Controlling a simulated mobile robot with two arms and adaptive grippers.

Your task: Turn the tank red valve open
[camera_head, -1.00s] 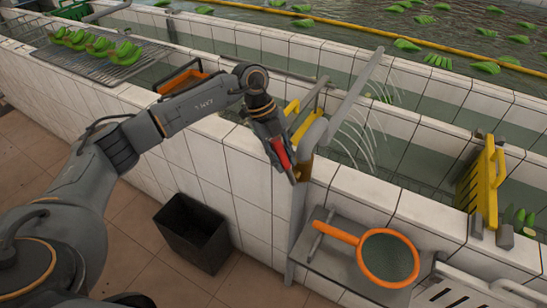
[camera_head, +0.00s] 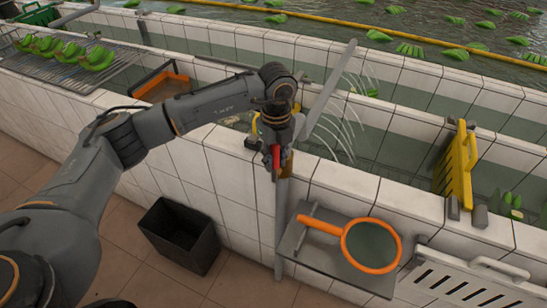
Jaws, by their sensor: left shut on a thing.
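The red valve handle (camera_head: 276,157) shows as a small red piece between the fingers of my left gripper (camera_head: 276,166). It sits beside the grey pipe (camera_head: 281,205) at the tiled tank wall (camera_head: 236,165). My left gripper points down and is shut on the red valve handle. The gripper and wrist hide most of the valve, so its exact angle is unclear. Thin water jets (camera_head: 340,135) come from the slanted grey pipe (camera_head: 330,90) above the tank. My right gripper is not in view.
An orange-rimmed net (camera_head: 371,245) lies on a grey shelf (camera_head: 335,262) right of the pipe. A black bin (camera_head: 180,236) stands on the floor below. A yellow gate (camera_head: 456,168) stands in the tank. Green bananas (camera_head: 70,50) lie on a rack.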

